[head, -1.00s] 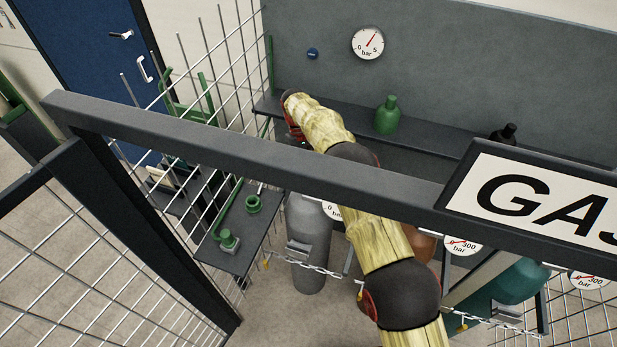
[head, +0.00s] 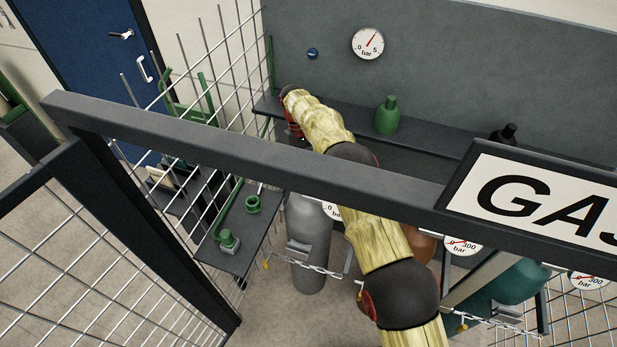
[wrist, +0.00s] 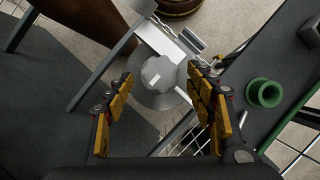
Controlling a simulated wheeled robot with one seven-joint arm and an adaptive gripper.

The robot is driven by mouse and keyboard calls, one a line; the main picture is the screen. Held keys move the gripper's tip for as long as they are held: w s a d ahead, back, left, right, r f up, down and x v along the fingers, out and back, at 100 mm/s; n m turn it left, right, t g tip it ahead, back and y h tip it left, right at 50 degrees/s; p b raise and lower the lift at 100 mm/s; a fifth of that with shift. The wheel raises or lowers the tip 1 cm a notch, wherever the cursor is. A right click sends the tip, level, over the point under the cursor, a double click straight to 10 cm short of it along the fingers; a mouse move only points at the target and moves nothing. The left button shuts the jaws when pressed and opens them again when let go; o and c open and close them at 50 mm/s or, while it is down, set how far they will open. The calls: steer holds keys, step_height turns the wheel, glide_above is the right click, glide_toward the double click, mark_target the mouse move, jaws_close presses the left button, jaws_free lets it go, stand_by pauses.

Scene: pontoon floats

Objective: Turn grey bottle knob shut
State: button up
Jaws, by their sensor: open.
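The grey bottle (head: 310,262) stands upright on the floor behind the dark gate beam in the head view, left of my arm. Its top is hidden there by the beam. In the wrist view I look down on its grey knob (wrist: 158,73), which carries a pale mark, above the bottle's round shoulder (wrist: 160,100). My gripper (wrist: 161,79) is open, with its yellow-padded fingers to the left and right of the knob in the picture. No contact with the knob shows. In the head view the fingers are hidden.
A dark side shelf (head: 225,255) with a green ring (head: 253,204) lies left of the bottle. A brown bottle (wrist: 105,40) and a metal bracket (wrist: 98,72) are close by in the wrist view.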

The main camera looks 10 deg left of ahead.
steer(key=v, duration=0.6)
steer(key=shift+r, duration=0.1)
stand_by(0.4)
